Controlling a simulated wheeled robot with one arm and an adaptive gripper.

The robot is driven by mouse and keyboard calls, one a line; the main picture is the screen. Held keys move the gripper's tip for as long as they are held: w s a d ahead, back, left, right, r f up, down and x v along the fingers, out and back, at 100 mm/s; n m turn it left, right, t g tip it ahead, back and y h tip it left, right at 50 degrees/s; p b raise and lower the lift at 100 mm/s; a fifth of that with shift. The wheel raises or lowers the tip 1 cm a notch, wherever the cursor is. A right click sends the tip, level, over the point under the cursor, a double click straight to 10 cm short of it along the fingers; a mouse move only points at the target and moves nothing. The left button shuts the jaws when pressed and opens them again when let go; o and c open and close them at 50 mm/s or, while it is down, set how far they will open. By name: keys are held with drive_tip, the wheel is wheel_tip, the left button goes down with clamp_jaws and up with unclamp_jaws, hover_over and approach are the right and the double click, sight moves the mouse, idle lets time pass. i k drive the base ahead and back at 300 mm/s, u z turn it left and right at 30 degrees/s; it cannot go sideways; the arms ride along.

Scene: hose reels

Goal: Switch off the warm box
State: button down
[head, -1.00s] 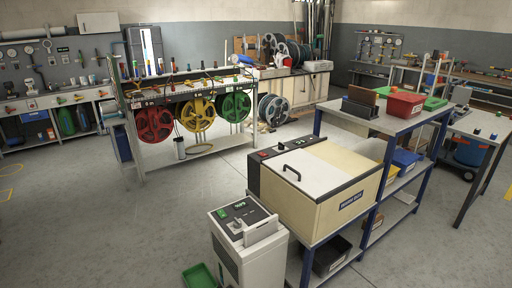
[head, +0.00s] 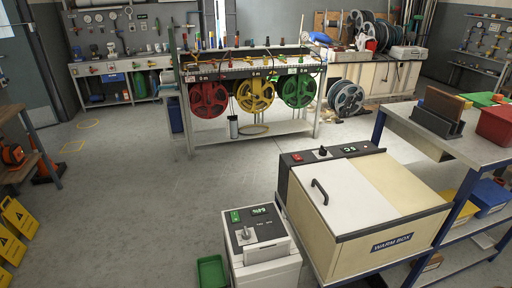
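The warm box (head: 405,243) is a cream box with a "WARM BOX" label on its front, in the lower right of the head view. Its white and cream lid (head: 345,200) is shut and has a black handle (head: 320,191). A dark control strip along its back edge carries a red switch (head: 297,157), a black knob (head: 323,151) and a lit green display (head: 349,150). The red switch's position is too small to tell. My gripper is not in view.
A grey-white unit (head: 262,243) with its own green switch and lit display stands left of the warm box. A green tray (head: 212,272) lies beside it. A shelf bench (head: 455,145) stands at right. The hose reel rack (head: 250,70) is behind. Floor at centre left is clear.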

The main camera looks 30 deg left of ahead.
sight(297, 158)
drive_tip(key=u, duration=1)
drive_tip(key=i, duration=0.9)
drive_tip(key=u, duration=1)
